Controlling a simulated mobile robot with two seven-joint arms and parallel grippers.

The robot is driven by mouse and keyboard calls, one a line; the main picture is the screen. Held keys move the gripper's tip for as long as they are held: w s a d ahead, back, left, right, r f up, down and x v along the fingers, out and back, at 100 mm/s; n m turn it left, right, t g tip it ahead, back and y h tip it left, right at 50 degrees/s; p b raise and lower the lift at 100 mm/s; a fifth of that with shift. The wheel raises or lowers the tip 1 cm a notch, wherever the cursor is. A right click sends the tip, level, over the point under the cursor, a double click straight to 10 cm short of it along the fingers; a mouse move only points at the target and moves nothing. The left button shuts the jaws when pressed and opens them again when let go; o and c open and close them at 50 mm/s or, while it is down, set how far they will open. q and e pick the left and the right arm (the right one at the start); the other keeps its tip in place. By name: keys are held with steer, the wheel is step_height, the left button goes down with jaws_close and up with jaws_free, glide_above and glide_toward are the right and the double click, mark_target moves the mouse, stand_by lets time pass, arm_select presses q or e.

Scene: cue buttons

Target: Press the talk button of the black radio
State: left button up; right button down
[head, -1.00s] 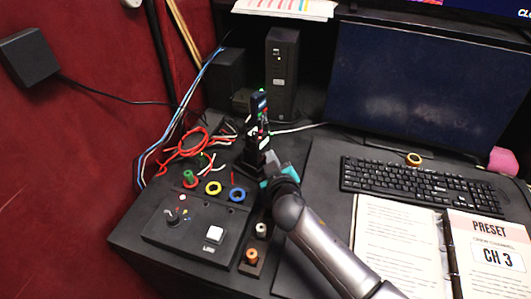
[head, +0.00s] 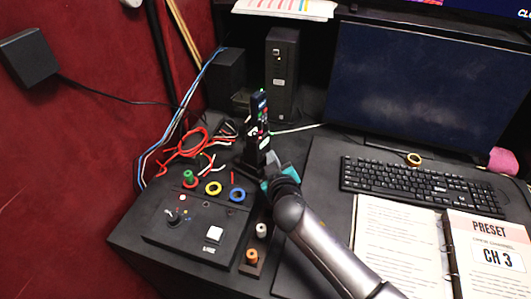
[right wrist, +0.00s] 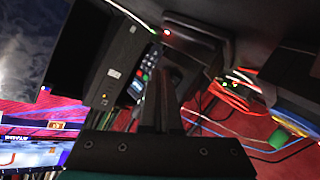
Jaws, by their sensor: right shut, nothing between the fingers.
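The black radio (head: 258,112) stands upright in a black holder on the dark desk, with a small screen and several coloured buttons on its front. It shows tilted in the right wrist view (right wrist: 148,80), partly hidden behind my fingers. My right gripper (head: 271,158) is shut and empty, just in front of the radio's lower part. In the right wrist view its dark fingers (right wrist: 158,105) are together and overlap the radio's edge. I cannot tell whether the fingertips touch the radio or its talk button. My left gripper is not in view.
A black control box (head: 197,228) with a knob and white button lies at the front left. Coloured rings and red cables (head: 188,143) lie left of the radio. A black speaker (head: 282,75) stands behind it. A keyboard (head: 420,187) and open binder (head: 440,245) are at right.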

steer(key=shift+s+d, duration=0.5)
steer(key=shift+s+d+p, duration=0.9)
steer(key=shift+s+d, duration=0.8)
steer(key=shift+d, duration=0.15)
